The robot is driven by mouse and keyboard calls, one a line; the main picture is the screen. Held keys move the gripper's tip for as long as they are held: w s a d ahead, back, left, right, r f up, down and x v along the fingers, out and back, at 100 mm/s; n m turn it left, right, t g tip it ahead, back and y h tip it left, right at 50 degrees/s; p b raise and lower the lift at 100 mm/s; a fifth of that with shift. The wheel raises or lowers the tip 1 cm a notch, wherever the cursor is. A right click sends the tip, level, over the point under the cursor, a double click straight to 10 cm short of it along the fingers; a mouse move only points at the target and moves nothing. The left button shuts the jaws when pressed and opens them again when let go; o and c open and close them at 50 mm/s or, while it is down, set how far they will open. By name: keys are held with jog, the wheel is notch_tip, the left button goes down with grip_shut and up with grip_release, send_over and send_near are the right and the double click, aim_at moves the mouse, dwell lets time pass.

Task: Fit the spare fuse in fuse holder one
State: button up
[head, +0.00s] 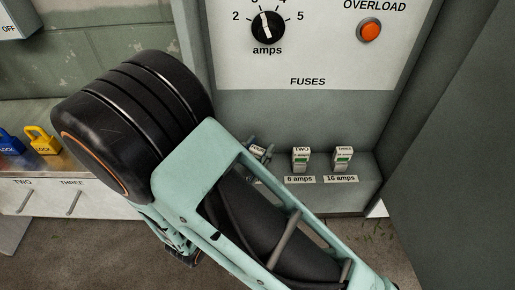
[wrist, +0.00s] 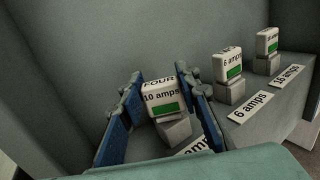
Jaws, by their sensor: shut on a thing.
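The spare fuse (wrist: 160,99), white and marked FOUR, 10 amps, with a green patch, is between the blue pads of my gripper (wrist: 158,92) in the wrist view. My gripper is shut on it. The fuse is right over the first grey holder (wrist: 174,130) on the ledge; I cannot tell whether it is seated or just above. In the head view my arm covers most of this spot, and only a bit of the fuse (head: 257,152) and the fingertips show.
Fuse two (head: 301,155) stands behind the 6 amps label, and fuse three (head: 343,155) behind the 16 amps label, to the right. The panel above has an amps dial (head: 268,27) and an orange overload lamp (head: 369,30). Padlocks (head: 42,139) sit on a bench at left.

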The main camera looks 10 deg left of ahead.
jog(key=shift+f, duration=0.2)
jog(key=o, duration=1.1)
jog(key=shift+r, duration=0.1)
jog(key=shift+c, duration=0.2)
jog(key=shift+s, duration=0.1)
jog(key=v, duration=1.2)
